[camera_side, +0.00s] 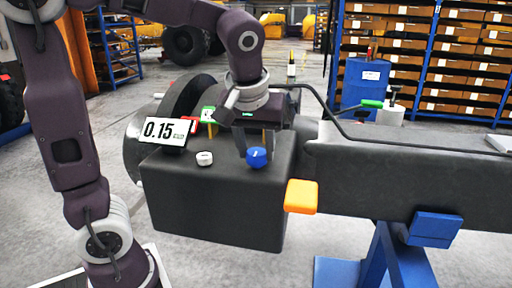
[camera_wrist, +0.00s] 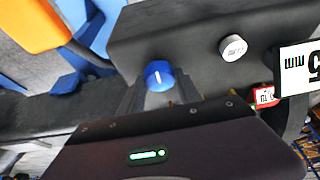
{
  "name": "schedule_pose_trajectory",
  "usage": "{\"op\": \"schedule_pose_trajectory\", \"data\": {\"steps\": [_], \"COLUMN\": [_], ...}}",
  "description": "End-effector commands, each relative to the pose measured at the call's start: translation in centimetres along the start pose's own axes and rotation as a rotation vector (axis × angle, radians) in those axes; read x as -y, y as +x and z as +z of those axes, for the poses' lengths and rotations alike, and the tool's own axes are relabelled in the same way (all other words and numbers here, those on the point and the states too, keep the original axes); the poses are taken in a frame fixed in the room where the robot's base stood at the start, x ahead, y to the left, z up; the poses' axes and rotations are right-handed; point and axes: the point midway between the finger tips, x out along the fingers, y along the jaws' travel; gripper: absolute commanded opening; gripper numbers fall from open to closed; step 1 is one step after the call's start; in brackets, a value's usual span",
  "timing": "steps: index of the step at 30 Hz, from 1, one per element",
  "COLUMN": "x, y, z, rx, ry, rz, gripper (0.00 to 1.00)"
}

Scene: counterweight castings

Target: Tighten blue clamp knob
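The blue clamp knob (camera_side: 257,157) sits on the front upper edge of the dark block (camera_side: 215,200). In the wrist view the blue knob (camera_wrist: 158,75) shows its round face with a white line mark. My gripper (camera_side: 253,139) is just above and behind the knob, pointing down. In the wrist view my gripper (camera_wrist: 158,95) shows a dark finger on each side of the knob, with a gap between them. The fingers look open. I cannot tell whether either finger touches the knob.
A white round button (camera_side: 205,158) is left of the knob. A display (camera_side: 166,131) reading 0.15 stands at the block's left. An orange block (camera_side: 301,196) sticks out at right. A dark beam (camera_side: 370,175) runs right over a blue stand (camera_side: 390,255). A cable arches behind my gripper.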

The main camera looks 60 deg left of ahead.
Motion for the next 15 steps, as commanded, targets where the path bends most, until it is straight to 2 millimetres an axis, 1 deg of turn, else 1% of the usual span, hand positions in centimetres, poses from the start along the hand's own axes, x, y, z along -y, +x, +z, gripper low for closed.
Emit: {"op": "schedule_pose_trajectory", "data": {"steps": [1,2,9,15], "x": [0.01,0.01,0.04,0.1], "y": [-0.02,-0.02,-0.03,-0.05], "z": [0.0,0.0,0.0,0.01], "rx": [0.0,0.0,0.0,-0.001], "ry": [0.0,0.0,0.023,0.114], "rz": [0.0,0.0,0.01,0.049], "gripper": [0.06,0.0,0.0,0.0]}}
